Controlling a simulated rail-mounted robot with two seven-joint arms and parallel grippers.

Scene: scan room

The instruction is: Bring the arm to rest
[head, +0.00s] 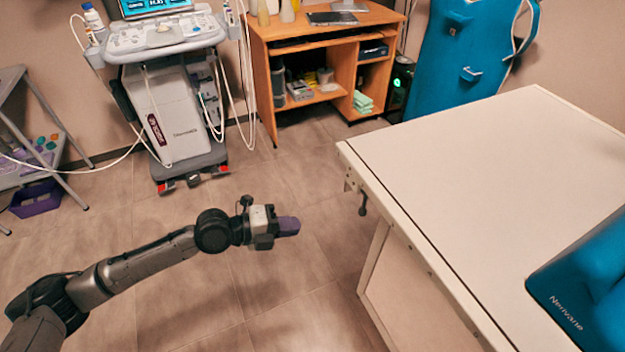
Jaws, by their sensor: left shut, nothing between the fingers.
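My left arm (150,262) reaches in from the lower left in the head view, stretched out over the floor. Its gripper (289,227) points right, with purple-grey fingers shut and nothing held. The gripper hangs in open space to the left of the white table (480,150) and touches nothing that I can see. My right gripper is not in view.
An ultrasound cart (170,110) with looped cables stands at the back left. A wooden desk (320,30) stands behind, with a blue padded piece (465,60) beside it. A blue cushion (590,290) lies on the table's right. A grey trolley (40,120) is far left. Floor between is clear.

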